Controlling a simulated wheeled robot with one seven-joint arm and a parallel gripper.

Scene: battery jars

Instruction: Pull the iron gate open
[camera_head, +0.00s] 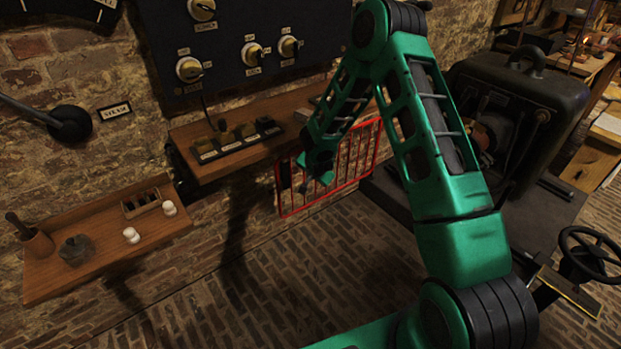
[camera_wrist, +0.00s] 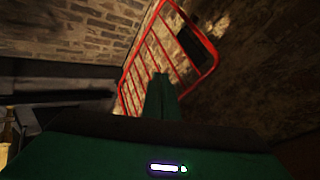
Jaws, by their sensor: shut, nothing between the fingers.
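The iron gate (camera_head: 376,149) is a low red frame with thin upright bars, standing near the brick wall below the wooden shelf. A dark plate (camera_head: 284,176) sits at its left end. In the wrist view the gate (camera_wrist: 214,62) stands tilted beyond the fingers, with the dark plate (camera_wrist: 190,42) near its upper right. My gripper (camera_head: 318,174) is in front of the gate's left half; it looks shut and empty. In the wrist view its green fingers (camera_wrist: 161,92) are together and overlap the lower bars. I cannot tell whether they touch. The gate's hinge is not clear.
A wooden shelf (camera_head: 235,158) with switches is above and left of the gate. A lower shelf (camera_head: 60,284) holds small jars at left. A dark machine (camera_head: 520,105) and a handwheel (camera_head: 592,256) stand at right. The brick floor (camera_head: 270,290) before the gate is clear.

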